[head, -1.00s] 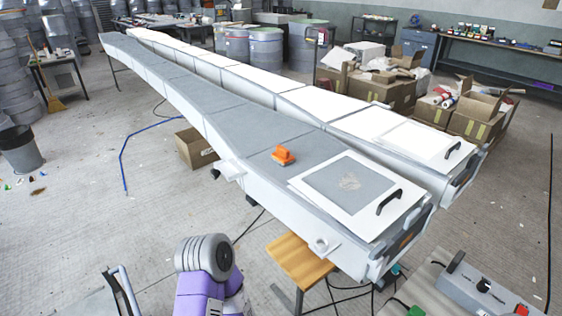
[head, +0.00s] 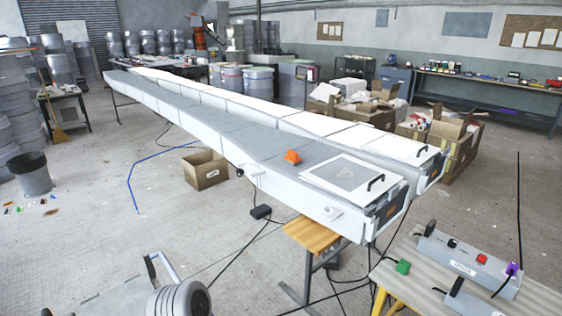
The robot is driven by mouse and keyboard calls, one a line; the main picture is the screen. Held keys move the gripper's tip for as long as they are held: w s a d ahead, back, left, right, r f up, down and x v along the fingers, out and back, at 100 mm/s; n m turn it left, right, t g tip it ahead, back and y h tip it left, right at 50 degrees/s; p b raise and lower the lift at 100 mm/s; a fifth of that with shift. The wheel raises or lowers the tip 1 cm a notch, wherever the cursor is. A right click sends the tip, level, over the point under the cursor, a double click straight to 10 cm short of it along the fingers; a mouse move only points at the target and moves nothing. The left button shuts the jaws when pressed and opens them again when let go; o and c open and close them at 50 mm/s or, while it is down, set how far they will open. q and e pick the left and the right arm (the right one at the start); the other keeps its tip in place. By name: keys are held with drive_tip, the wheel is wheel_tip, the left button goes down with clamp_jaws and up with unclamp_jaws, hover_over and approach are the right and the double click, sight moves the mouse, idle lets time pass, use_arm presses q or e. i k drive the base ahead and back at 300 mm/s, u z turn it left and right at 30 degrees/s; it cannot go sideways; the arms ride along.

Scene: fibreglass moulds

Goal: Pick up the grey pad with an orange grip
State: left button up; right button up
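The grey pad with an orange grip (head: 292,157) rests on the grey top of the long near mould (head: 250,142), left of a white panel (head: 325,172) with a grey square and a black handle. In the head view the orange grip shows clearly, but the pad's grey part is hard to tell from the grey surface. Neither gripper is in view.
A wooden stool (head: 312,235) stands by the mould's near end. A table with a control box (head: 468,262) and a green block is at lower right. An open cardboard box (head: 205,170) and a blue hose (head: 133,185) lie on the floor.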

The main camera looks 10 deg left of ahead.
sight(293, 157)
drive_tip(key=u, duration=0.85)
drive_tip(key=i, duration=1.75)
drive_tip(key=z, duration=0.4)
